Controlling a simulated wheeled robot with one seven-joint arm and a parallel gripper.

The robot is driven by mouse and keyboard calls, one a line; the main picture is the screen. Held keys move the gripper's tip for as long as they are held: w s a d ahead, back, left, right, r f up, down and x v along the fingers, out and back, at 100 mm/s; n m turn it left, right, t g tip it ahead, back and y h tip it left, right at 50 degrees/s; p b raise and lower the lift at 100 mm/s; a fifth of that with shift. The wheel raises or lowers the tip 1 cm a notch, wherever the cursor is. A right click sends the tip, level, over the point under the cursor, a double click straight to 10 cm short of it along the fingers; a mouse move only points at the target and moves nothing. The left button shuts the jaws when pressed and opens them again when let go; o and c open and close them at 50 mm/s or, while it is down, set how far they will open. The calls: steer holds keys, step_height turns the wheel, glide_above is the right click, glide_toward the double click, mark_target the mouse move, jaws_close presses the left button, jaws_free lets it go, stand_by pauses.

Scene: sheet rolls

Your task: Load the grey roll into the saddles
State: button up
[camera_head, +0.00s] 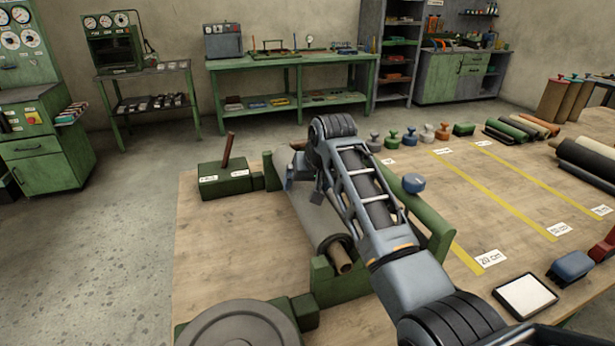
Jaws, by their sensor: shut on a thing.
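A grey roll (318,212) with a brown core stub (343,263) at its near end lies lengthwise among the green saddle parts at the left of the bench. A dark ring sits around the stub. The near green saddle (328,284) is close under or beside this end; contact is hard to tell. A green upright (271,171) stands by the far end, and a long green bar (425,215) runs at right behind my arm. My gripper (303,181) reaches down at the roll's far half and is shut on it. My arm hides part of the roll.
A green block with a brown lever (227,150) stands left of the saddles, and a large grey disc (238,328) lies in front. A blue knob (413,183) tops the right bar.

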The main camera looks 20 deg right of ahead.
steer(key=shift+w+f, duration=0.1)
steer(key=shift+w, duration=0.05)
stand_by(0.4)
steer(key=o, duration=1.7)
steer(key=shift+f, duration=0.3)
steer(key=shift+r, duration=0.25)
steer(key=v, duration=1.2)
steer(key=shift+b, duration=0.4)
steer(key=shift+r, duration=0.2)
steer(key=shift+s, duration=0.2)
